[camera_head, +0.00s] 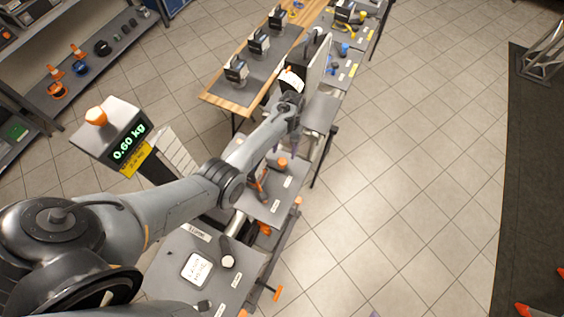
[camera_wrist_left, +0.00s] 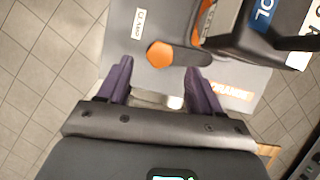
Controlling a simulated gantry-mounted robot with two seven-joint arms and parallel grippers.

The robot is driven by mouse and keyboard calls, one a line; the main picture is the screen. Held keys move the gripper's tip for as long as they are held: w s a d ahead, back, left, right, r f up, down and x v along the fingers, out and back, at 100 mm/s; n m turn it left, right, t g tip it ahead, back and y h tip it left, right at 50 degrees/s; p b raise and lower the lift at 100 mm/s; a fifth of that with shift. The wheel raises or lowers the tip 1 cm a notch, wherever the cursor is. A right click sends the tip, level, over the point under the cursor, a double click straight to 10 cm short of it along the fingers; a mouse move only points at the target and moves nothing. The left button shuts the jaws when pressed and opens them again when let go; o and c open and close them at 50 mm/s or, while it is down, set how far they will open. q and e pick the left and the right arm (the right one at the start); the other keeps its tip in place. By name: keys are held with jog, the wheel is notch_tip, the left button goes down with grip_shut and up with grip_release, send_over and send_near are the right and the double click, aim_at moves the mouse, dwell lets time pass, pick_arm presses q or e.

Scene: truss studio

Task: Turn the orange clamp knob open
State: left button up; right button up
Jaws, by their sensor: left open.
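The orange clamp knob (camera_wrist_left: 160,53) is a faceted orange cap with a dark lever reaching right, on a grey panel in the left wrist view. In the head view an orange cap (camera_head: 282,162) shows just below my left gripper (camera_head: 287,148). In the left wrist view my left gripper (camera_wrist_left: 158,68) is open, its two purple fingers apart. The knob lies ahead, in line with the gap between the fingertips. I cannot tell whether a finger touches it. My right gripper is not in view.
A dark box with a blue label (camera_wrist_left: 262,14) stands right of the knob. A display reading 0.60 kg (camera_head: 130,141) is at the left. A grey panel (camera_head: 172,272) with a dark-handled tool is in front.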

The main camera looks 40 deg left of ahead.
aim_at(283, 160)
pick_arm(q)
jog(key=b+x, duration=0.2)
jog(key=x, duration=0.2)
jog(key=shift+f+b, duration=0.1)
jog(key=shift+b, duration=0.2)
grip_shut()
